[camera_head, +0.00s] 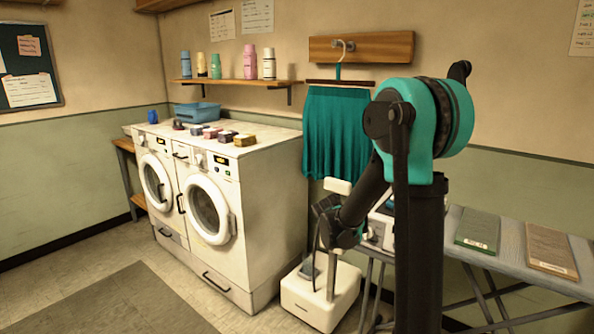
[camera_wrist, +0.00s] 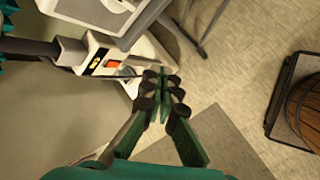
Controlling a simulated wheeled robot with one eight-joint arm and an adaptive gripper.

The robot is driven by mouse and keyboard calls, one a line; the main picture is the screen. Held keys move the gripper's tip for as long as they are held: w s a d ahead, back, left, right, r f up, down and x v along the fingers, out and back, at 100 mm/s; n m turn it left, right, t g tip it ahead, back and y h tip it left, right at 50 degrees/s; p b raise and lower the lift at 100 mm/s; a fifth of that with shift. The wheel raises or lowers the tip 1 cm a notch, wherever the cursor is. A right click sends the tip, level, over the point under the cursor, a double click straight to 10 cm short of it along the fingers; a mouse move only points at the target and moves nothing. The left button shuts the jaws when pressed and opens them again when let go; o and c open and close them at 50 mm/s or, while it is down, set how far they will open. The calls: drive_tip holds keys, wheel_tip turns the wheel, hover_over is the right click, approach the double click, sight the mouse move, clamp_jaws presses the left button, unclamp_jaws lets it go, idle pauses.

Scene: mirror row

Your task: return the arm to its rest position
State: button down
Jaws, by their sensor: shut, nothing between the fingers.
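My gripper (camera_wrist: 164,85) shows in the wrist view with its dark fingers together and nothing between them. It points down over the floor, close to a white appliance base (camera_wrist: 90,58) with an orange switch. In the head view my teal and black arm (camera_head: 430,125) fills the right of centre, bent, with a dark lower link reaching down and left. Its dark end is beside the white standing appliance (camera_head: 318,298), in front of the wall; whether they touch cannot be told there.
A teal skirt (camera_head: 340,130) hangs from a wall hook behind the arm. Two washers (camera_head: 205,200) stand left, with small boxes and a blue basket (camera_head: 197,112) on top. An ironing board (camera_head: 510,240) with folded cloths is at right. Floor around the grey mat (camera_head: 120,302) is clear.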

drive_tip(key=s+d+f+m+g+y, duration=0.1)
drive_tip(key=s+m+y, duration=0.3)
drive_tip(key=s+m, duration=1.2)
drive_tip(key=shift+s+d+f+m, duration=0.4)
drive_tip(key=shift+s+f, duration=0.05)
drive_tip(key=shift+s, duration=5.6)
